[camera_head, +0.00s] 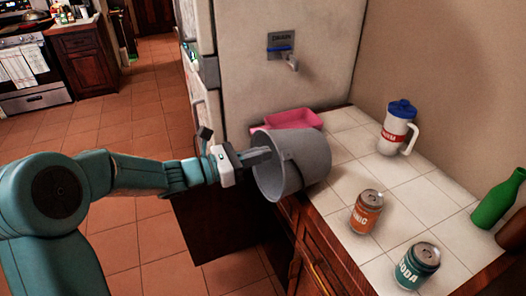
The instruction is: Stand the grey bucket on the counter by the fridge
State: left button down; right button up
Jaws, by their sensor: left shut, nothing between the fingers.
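The grey bucket (308,160) lies on its side at the left edge of the white-tiled counter (343,207), beside the fridge (238,75). Its open mouth faces left and overhangs the counter edge. My left gripper (262,155) is shut at the bucket's mouth, with its fingers against or just inside the rim; I cannot tell whether they touch it. Nothing shows between the fingers. My right gripper is out of view.
A pink tray (293,119) sits behind the bucket. An orange can (366,211), a teal can (417,266), a white jug with a blue lid (397,128) and a green bottle (497,200) stand on the counter. Clear tiles lie between the jug and cans.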

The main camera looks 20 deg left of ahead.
pick_arm(q)
jog(key=shift+w+d, duration=0.3)
jog(key=shift+d, duration=0.1)
